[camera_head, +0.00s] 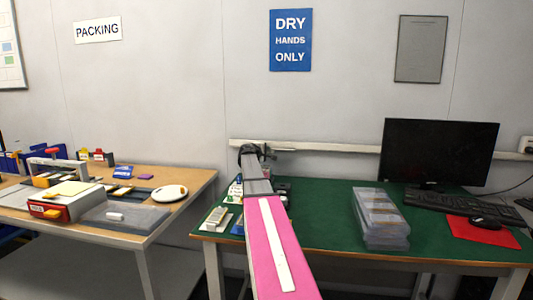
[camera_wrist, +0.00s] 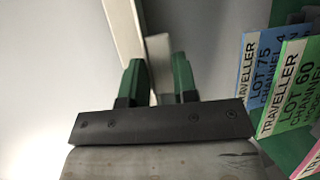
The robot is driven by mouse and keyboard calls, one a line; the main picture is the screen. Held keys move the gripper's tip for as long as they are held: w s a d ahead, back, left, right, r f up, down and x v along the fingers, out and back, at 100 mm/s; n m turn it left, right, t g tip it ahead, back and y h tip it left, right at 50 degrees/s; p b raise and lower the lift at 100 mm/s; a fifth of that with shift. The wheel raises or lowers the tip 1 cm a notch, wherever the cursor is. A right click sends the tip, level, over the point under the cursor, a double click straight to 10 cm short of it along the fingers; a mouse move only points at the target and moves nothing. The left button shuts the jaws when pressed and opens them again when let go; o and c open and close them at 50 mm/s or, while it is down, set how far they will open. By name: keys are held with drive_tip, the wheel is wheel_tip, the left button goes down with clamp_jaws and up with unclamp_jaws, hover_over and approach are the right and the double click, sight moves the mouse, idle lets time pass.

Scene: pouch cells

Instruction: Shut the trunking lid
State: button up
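The white trunking (camera_head: 340,147) runs along the wall behind the green bench. In the wrist view a long cream strip of it (camera_wrist: 124,28) comes down from the top edge, and a shorter pale piece (camera_wrist: 158,48) stands beside it. I cannot tell which part is the lid or how far it is open. My gripper (camera_wrist: 157,72) has two green fingers, clearly apart. The pale piece shows in and beyond the gap, and I cannot tell if a finger touches it. In the head view my gripper (camera_head: 263,151) is at the trunking's left end, partly hidden by my arm.
Blue (camera_wrist: 258,60) and green (camera_wrist: 290,88) traveller cards stand right of the gripper in the wrist view. The green bench (camera_head: 325,215) holds a clear stack of trays (camera_head: 380,218), a monitor (camera_head: 437,152) and a keyboard (camera_head: 465,205). A wooden packing table (camera_head: 190,190) stands left.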

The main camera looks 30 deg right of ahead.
drive_tip(key=shift+r+y, duration=0.2)
drive_tip(key=shift+y, duration=0.1)
idle(0.5)
drive_tip(key=shift+w+d+r+n+g+y, duration=0.1)
drive_tip(key=shift+r+n+g+y, duration=0.3)
drive_tip(key=shift+g+y, duration=0.45)
drive_tip(key=shift+w+d+r+n+g+y, duration=0.15)
drive_tip(key=shift+r+n+g+y, duration=0.25)
drive_tip(key=shift+g+y, duration=0.4)
drive_tip(key=shift+w+r+n+g+y, duration=0.1)
drive_tip(key=shift+r+n+g+y, duration=0.2)
drive_tip(key=shift+r+g+y, duration=0.35)
drive_tip(key=shift+f+g, duration=0.1)
drive_tip(key=shift+g, duration=0.2)
drive_tip(key=o, duration=0.8)
drive_tip(key=shift+o, duration=0.4)
